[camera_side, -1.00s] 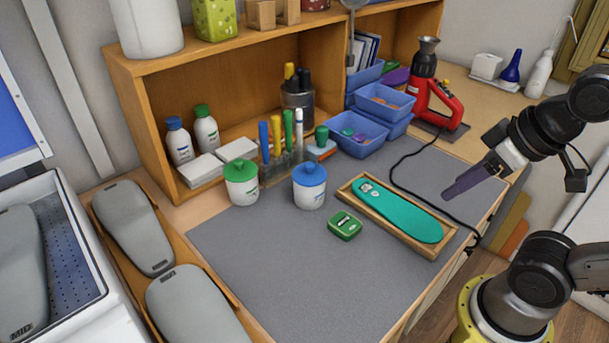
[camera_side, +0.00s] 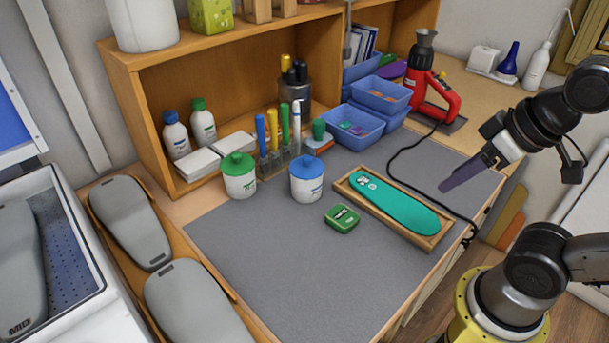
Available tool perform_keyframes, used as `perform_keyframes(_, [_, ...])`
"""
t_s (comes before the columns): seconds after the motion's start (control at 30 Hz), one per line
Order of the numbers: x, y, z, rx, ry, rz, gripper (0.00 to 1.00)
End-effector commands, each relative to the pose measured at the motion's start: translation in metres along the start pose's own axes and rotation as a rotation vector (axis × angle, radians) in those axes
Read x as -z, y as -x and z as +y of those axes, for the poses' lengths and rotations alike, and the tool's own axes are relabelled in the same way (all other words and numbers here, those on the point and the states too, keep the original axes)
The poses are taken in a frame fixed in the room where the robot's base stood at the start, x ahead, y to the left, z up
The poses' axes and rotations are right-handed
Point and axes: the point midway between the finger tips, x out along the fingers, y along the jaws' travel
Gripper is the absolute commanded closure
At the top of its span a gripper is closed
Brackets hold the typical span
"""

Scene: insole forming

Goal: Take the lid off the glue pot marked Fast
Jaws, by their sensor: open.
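Two white glue pots stand upright on the grey mat (camera_side: 270,270). One has a green lid (camera_side: 237,163) and the other a blue lid (camera_side: 306,170); both lids are on. The labels on the green-lidded pot (camera_side: 240,187) and the blue-lidded pot (camera_side: 306,190) are too small to read, so I cannot tell which is marked Fast. My gripper (camera_side: 444,189) is open and empty at the right, above the mat's right edge and well apart from both pots. Its fingers point down and left.
A wooden tray (camera_side: 433,243) with a teal insole (camera_side: 400,207) lies between my gripper and the pots. A green box (camera_side: 342,218) sits in front of the blue-lidded pot. A pen rack (camera_side: 275,163) stands close behind the pots. The front of the mat is clear.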

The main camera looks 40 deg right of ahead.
Motion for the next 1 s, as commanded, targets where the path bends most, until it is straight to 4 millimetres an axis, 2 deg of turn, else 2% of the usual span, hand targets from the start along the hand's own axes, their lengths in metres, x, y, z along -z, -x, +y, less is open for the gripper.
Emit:
perform_keyframes(0.03, [0.0,0.0,0.0,0.0,0.0,0.0,0.46])
perform_keyframes(0.1, [0.0,0.0,0.0,0.0,0.0,0.0,0.39])
perform_keyframes(0.4, [0.0,0.0,0.0,0.0,-0.016,0.0,0.39])
perform_keyframes(0.53, [-0.006,0.001,0.0,-0.001,-0.119,-0.027,0.39])
perform_keyframes(0.6, [-0.001,0.009,0.0,-0.003,-0.217,-0.029,0.39])
perform_keyframes(0.67, [0.01,0.021,0.0,-0.004,-0.319,-0.027,0.39])
perform_keyframes(0.77, [0.036,0.039,-0.001,-0.01,-0.497,-0.049,0.39])
perform_keyframes(0.9, [0.081,0.058,-0.004,-0.03,-0.73,-0.1,0.39])
perform_keyframes(1.0, [0.117,0.064,-0.008,-0.057,-0.889,-0.146,0.39])
